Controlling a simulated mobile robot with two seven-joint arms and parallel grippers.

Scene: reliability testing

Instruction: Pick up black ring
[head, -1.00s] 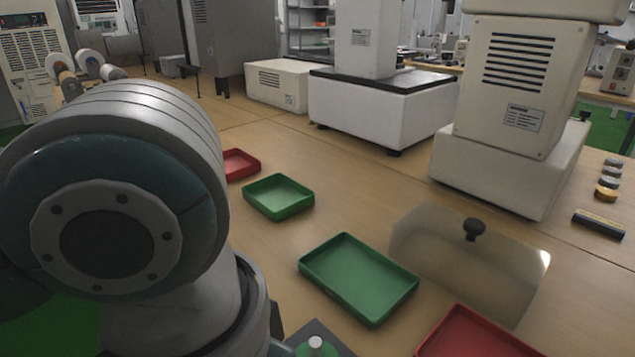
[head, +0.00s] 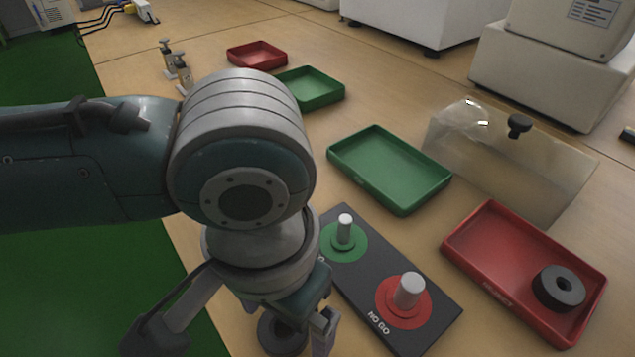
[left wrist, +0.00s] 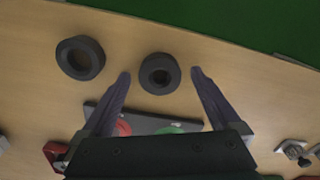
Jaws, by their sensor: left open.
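A black ring (head: 283,336) lies on the table near the bottom of the head view, partly hidden by my left arm. My left gripper (head: 238,342) is open above the table there, with a finger on either side of it in the picture. In the left wrist view, a black ring (left wrist: 158,88) appears between the open fingertips of my left gripper (left wrist: 160,73), not gripped. A second black ring (left wrist: 80,58) lies to its left. Another black ring (head: 559,288) lies in the red tray (head: 470,240). My right gripper is out of view.
A dark gauge plate (head: 375,290) with a green-based and a red-based peg stands beside my left gripper. Green trays (head: 385,195) (head: 325,85) and another red tray (head: 257,56) stand farther back. A clear cover (head: 510,160) with a black knob stands at the right.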

